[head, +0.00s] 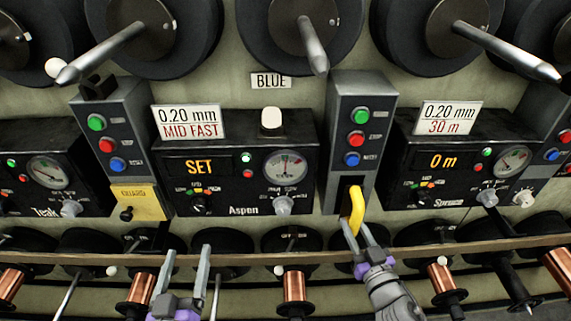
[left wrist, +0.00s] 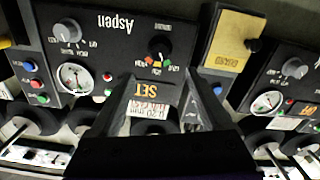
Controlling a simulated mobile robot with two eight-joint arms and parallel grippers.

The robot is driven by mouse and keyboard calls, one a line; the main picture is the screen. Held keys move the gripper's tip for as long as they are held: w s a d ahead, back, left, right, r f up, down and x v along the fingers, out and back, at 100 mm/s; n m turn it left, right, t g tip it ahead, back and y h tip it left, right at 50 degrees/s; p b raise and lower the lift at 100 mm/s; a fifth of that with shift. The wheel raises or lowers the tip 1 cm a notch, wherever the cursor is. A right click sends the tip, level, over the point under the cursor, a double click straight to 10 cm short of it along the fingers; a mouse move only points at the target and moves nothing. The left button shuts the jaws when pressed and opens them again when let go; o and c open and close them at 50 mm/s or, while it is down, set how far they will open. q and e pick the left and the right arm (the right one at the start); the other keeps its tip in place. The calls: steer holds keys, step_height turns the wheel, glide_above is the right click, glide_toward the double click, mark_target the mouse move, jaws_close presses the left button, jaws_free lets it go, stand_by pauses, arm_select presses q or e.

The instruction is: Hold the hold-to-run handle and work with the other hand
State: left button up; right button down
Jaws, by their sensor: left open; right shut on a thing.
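The yellow hold-to-run handle (head: 356,210) hangs from a dark slot in the grey column right of the Aspen panel (head: 232,140). My right gripper (head: 357,232) is shut on the handle's lower part. The Aspen panel display reads SET, and its placard (head: 187,121) reads 0.20 mm MID FAST. It has a small selector knob (head: 198,203), a dial gauge and a larger grey knob (head: 282,205). My left gripper (head: 186,249) is open and empty, below the Aspen panel's left part. In the left wrist view the Aspen panel (left wrist: 110,50) appears upside down beyond the open fingers (left wrist: 167,92).
A yellow guard plate (head: 138,202) is left of Aspen. The Spruce panel (head: 450,165), reading 0 m, is to the right, the Teak panel (head: 45,170) to the left. A rail (head: 300,248) and copper spools (head: 294,285) run below. Large dark reels with spindles stick out above.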

stand_by(0.4)
arm_select(q)
steer(key=shift+r, duration=2)
arm_select(e)
steer(key=shift+w, duration=1.2)
steer(key=c, duration=0.5)
jaws_free()
steer(key=shift+s, duration=0.1)
